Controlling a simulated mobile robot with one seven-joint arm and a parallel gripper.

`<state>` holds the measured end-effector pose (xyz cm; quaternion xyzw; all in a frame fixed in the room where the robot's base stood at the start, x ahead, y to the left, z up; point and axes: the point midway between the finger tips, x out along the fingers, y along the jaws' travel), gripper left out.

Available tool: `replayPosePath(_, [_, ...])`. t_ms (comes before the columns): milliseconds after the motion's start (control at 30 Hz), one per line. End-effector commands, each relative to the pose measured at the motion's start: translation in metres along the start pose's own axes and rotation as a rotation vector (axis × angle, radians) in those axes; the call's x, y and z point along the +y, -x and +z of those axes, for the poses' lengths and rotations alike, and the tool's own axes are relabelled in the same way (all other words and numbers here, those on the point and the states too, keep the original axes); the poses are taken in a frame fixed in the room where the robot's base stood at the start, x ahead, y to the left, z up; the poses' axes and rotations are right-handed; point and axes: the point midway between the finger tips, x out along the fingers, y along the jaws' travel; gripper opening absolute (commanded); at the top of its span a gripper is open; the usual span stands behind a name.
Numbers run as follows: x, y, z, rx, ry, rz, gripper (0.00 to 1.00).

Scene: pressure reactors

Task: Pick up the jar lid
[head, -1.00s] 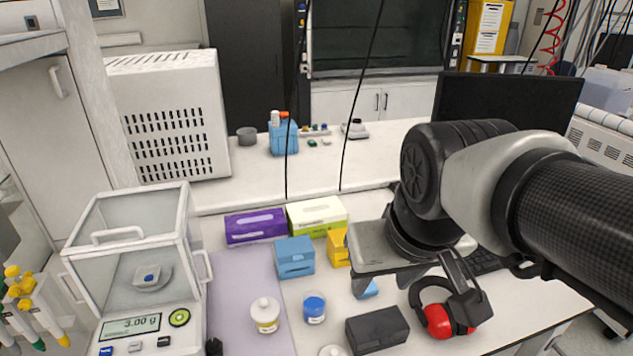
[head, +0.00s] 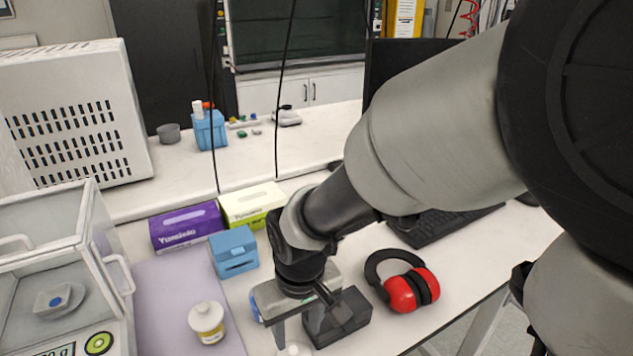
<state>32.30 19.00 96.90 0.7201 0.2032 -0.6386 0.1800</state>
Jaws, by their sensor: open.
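A small white round object (head: 295,349), possibly the jar lid, shows at the bottom edge of the head view, partly cut off. My gripper (head: 298,331) points down just above and around it in the picture; its fingers look apart, with nothing seen between them. I cannot tell its height over the bench. A white-capped jar with a yellow label (head: 207,322) stands upright to the left. A bit of blue (head: 256,306) shows beside my gripper, probably the blue-lidded jar, mostly hidden.
A black box (head: 345,320) stands close to the right of my gripper, with red ear muffs (head: 410,290) beyond. A blue box (head: 233,251), purple box (head: 186,228) and green-white box (head: 252,204) stand behind. A balance (head: 62,270) is at left. The purple mat is mostly clear.

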Motion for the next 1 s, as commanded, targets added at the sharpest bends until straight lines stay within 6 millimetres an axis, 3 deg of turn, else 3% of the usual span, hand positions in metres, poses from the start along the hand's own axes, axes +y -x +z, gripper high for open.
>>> replayPosePath(100, [0.000, -0.016, 0.000, -0.002, 0.001, 0.000, 0.44])
replayPosePath(267, [-0.001, -0.024, 0.000, -0.001, 0.002, 0.000, 0.44])
replayPosePath(600, [-0.006, -0.069, -0.002, -0.002, 0.001, 0.000, 0.44])
replayPosePath(867, [-0.006, -0.071, -0.003, 0.001, 0.000, 0.000, 0.44])
replayPosePath(1000, [-0.006, -0.071, -0.003, 0.001, 0.000, 0.000, 0.25])
